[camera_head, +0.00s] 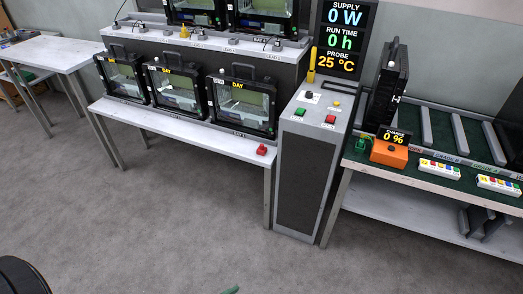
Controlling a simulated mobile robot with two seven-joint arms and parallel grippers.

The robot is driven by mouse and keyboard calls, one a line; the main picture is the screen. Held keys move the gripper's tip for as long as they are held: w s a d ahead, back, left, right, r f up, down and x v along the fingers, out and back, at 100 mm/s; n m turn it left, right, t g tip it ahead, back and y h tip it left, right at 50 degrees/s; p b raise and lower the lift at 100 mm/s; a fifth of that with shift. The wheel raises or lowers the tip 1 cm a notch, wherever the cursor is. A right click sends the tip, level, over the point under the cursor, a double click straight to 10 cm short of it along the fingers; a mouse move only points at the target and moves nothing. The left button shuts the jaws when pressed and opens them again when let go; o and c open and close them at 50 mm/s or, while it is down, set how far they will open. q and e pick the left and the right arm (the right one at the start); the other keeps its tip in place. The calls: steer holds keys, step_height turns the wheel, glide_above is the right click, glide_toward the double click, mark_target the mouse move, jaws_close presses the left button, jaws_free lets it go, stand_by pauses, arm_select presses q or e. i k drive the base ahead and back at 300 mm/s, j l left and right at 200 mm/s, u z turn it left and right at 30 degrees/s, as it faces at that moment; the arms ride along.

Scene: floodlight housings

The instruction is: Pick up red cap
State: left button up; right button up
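A small red piece that looks like the red cap (262,150) sits on the white bench (190,132) near its front right corner, in front of the right-hand floodlight housing (243,105). It stands apart from the housing and nothing covers it. Neither of my grippers shows in the head view.
A grey control pedestal (305,170) with green and red buttons stands right of the bench. Farther right, a green-topped table (435,180) holds an orange charger box (389,153). Open grey floor (170,220) lies in front. A dark rounded part shows bottom left.

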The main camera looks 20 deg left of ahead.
mark_target(262, 150)
steer(key=i+j, duration=0.2)
steer(key=j, duration=0.15)
steer(key=i+j, duration=0.15)
steer(key=j, duration=0.2)
steer(key=i+j, duration=0.2)
steer(key=j, duration=0.15)
steer(key=i+j, duration=0.2)
steer(key=j, duration=0.15)
steer(key=i+j+z, duration=0.1)
steer(key=j, duration=0.25)
steer(key=i+j, duration=0.4)
steer(key=j, duration=0.3)
steer(key=i+j, duration=0.2)
steer(key=j, duration=0.15)
